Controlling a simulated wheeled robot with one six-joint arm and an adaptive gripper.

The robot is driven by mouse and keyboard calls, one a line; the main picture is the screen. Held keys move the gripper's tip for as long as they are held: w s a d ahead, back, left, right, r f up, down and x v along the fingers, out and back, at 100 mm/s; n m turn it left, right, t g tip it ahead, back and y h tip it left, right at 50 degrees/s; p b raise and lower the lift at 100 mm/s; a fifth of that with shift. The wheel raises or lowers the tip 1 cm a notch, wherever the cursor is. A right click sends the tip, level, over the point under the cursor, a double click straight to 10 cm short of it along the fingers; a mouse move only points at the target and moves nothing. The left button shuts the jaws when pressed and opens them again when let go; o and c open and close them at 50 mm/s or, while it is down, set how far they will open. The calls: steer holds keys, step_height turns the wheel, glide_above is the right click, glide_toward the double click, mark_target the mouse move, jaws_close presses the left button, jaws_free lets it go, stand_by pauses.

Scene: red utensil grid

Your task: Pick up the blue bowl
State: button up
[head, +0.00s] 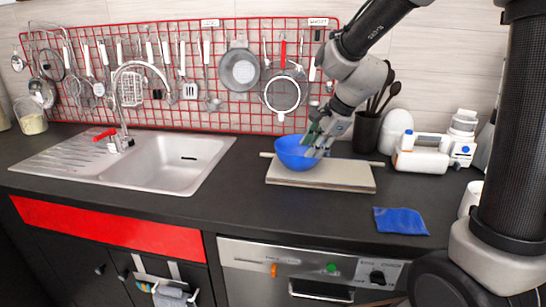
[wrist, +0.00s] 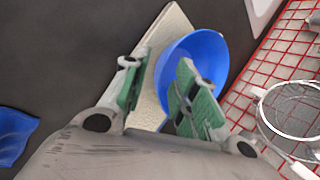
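The blue bowl (head: 290,155) stands upright on a pale cutting board (head: 340,178) on the dark counter. My gripper (head: 315,143) points down at the bowl's right side in the head view. In the wrist view my gripper (wrist: 158,75) is open, with green pads on its two fingers. The right finger overlaps the inside of the bowl (wrist: 208,50), and the left finger is outside it, over the board (wrist: 150,65). The bowl's near wall lies between the fingers with a visible gap. I cannot tell whether the right finger touches the bowl.
A sink (head: 180,160) with a faucet is left of the board. A dark utensil holder (head: 367,132) and a white-blue appliance (head: 435,152) stand to the right. A blue cloth (head: 400,221) lies at front right. A red utensil grid (head: 215,110) hangs behind.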

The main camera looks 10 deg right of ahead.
mark_target(302, 156)
steer(key=w+f+m, duration=0.1)
steer(key=f, duration=0.1)
steer(key=w+a+f+m, duration=0.1)
steer(key=w+f, duration=0.1)
steer(key=w+a+f+m, duration=0.1)
steer(key=f, duration=0.1)
steer(key=shift+w+a+f+t, duration=0.1)
steer(key=shift+w+f+t, duration=0.1)
steer(key=shift+t, duration=0.1)
jaws_close()
steer(key=shift+r, duration=0.1)
